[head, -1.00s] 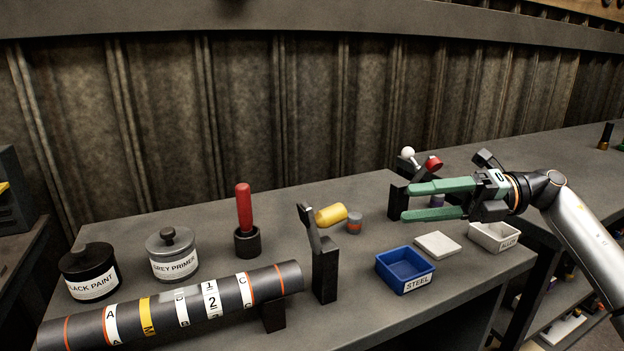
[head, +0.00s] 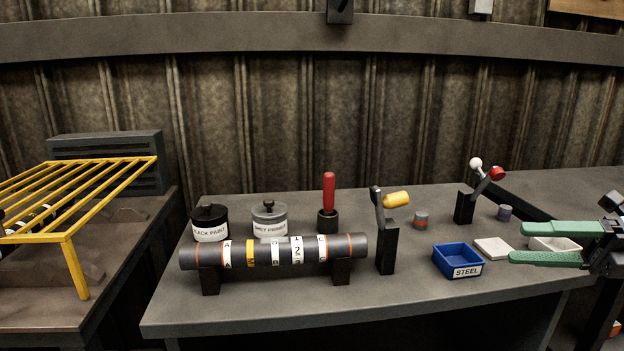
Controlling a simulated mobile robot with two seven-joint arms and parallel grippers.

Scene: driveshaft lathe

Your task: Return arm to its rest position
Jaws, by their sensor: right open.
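My right gripper (head: 545,244) is at the right edge of the head view. Most of my right arm is outside the picture. My left gripper is not in view.
The workbench (head: 400,297) carries a labelled shaft (head: 262,253) on stands, two paint pots, a red-handled tool (head: 329,190), a yellow-ended lever (head: 396,199), a red-and-white-knobbed lever (head: 476,163) and a blue STEEL tray (head: 458,259). A yellow rack (head: 75,240) stands at left.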

